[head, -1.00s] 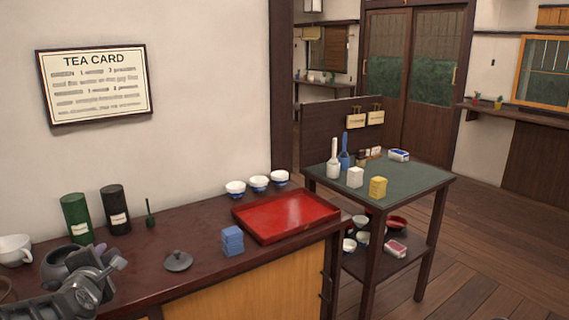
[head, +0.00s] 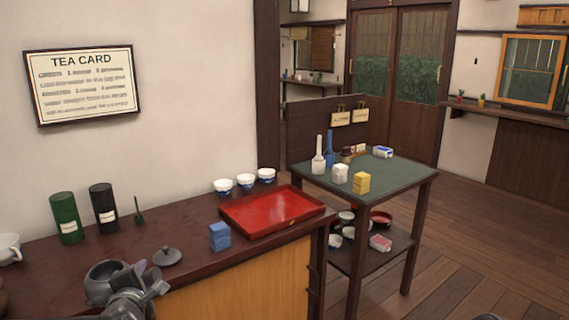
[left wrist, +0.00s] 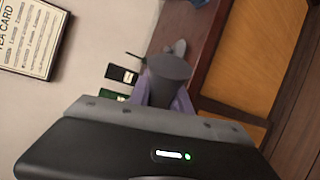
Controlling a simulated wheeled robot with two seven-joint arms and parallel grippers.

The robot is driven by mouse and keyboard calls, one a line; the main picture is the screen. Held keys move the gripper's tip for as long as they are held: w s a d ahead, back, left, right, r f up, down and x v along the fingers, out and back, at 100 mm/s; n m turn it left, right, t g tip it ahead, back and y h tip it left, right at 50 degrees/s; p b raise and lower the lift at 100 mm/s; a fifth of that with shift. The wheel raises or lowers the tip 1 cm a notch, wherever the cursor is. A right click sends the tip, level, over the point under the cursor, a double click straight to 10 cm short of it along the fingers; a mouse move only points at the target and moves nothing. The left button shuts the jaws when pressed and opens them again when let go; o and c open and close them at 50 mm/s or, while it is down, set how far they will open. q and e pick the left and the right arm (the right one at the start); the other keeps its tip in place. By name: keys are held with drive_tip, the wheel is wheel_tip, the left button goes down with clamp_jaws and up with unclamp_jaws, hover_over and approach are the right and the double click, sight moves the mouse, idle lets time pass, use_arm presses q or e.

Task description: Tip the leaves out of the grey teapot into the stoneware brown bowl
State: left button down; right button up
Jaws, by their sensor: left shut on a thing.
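The grey teapot (head: 103,281) is at the lower left of the head view, at the counter's front side, with its top opening showing. My left gripper (head: 142,282) is shut on the teapot. In the left wrist view a grey part of the teapot (left wrist: 169,68) sits between the purplish fingers. A grey lid (head: 167,257) lies apart on the counter. A sliver of a brown bowl (head: 3,299) shows at the left edge, mostly cut off. Leaves cannot be made out. My right gripper is not in view.
A green-topped side table (head: 400,173) stands to the right.

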use_arm(q)
drive_tip(key=s+d+f+m+h, duration=0.1)
drive_tip(key=d+f+m+h, duration=0.25)
drive_tip(key=d+f, duration=0.9)
wheel_tip(320, 180, up, 20)
drive_tip(key=d+p, duration=0.1)
drive_tip(key=p, duration=1.7)
drive_tip(key=shift+d+n, duration=0.25)
drive_tip(key=shift+n, duration=0.1)
drive_tip(key=shift+s, duration=0.15)
drive_tip(key=v, duration=0.5)
drive_tip(key=shift+r, duration=0.2)
